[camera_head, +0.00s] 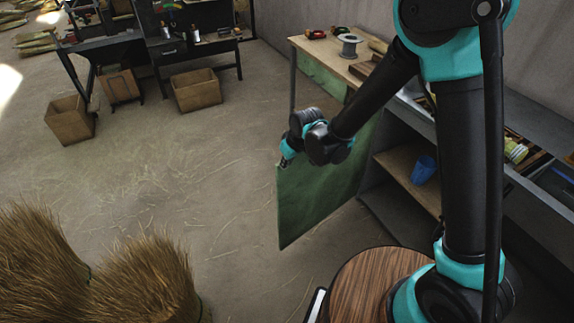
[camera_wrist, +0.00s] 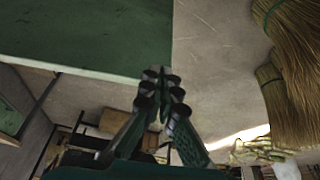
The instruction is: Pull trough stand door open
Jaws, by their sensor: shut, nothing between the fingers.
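The green trough stand door (camera_head: 325,185) stands swung out from the stand, with the shelf behind it showing to its right. My gripper (camera_head: 288,158) is at the door's upper outer corner in the head view, mostly hidden behind my own wrist. In the wrist view the green door (camera_wrist: 95,32) fills the upper left, and my gripper (camera_wrist: 163,80) lies at its edge. The fingers are together with nothing seen between them. I cannot tell whether they touch the door.
The stand's wooden top (camera_head: 345,58) holds a grey spool (camera_head: 349,46). A blue cup (camera_head: 424,169) sits on the inner shelf. Straw bundles (camera_head: 150,280) stand at the lower left. Wooden boxes (camera_head: 196,90) lie at the back. The middle floor is clear except for loose straw.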

